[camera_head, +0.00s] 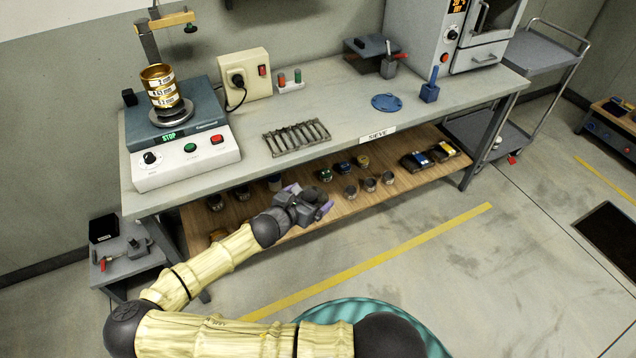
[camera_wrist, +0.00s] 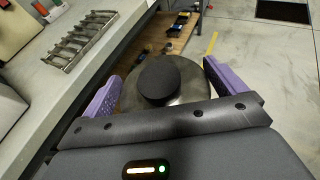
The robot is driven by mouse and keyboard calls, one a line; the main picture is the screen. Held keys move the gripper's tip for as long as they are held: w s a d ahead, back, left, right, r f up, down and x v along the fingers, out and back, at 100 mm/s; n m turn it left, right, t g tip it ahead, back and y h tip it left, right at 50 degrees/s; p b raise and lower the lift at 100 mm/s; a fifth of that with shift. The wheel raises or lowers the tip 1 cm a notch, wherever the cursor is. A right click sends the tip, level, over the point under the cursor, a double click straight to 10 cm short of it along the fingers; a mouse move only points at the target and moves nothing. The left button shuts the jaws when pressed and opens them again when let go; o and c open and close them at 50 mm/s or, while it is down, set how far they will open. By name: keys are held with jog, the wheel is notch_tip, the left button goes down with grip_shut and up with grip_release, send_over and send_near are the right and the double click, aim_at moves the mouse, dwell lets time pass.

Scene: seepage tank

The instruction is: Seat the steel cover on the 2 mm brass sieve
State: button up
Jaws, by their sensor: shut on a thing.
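My gripper (camera_head: 312,206) is in front of the bench's front edge, over the lower shelf and the floor. In the wrist view its two purple fingers (camera_wrist: 162,72) are shut on the steel cover (camera_wrist: 196,88), a round grey disc with a dark knob (camera_wrist: 160,80) facing the camera. In the head view the cover is mostly hidden by the gripper. The brass sieves (camera_head: 160,84) stand upright in a labelled stack on the sieve shaker (camera_head: 178,136) at the left of the bench, far from my gripper. The stack's top is uncovered; its labels are too small to read surely.
A shaker post with a crossarm (camera_head: 172,21) rises behind and over the stack. A metal rack (camera_head: 296,137), a socket box (camera_head: 244,75), a blue disc (camera_head: 386,102) and a blue holder (camera_head: 430,92) are on the bench (camera_head: 345,95).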

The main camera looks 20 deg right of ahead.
jog(key=w+a+f+n+t+y, duration=0.1)
jog(key=a+f+n+t+y, duration=0.3)
jog(key=n+y, duration=0.7)
jog(key=a+t, duration=0.2)
jog(key=a, duration=0.1)
jog(key=shift+w+a, duration=0.2)
jog(key=shift+w, duration=0.2)
jog(key=shift+f, duration=0.1)
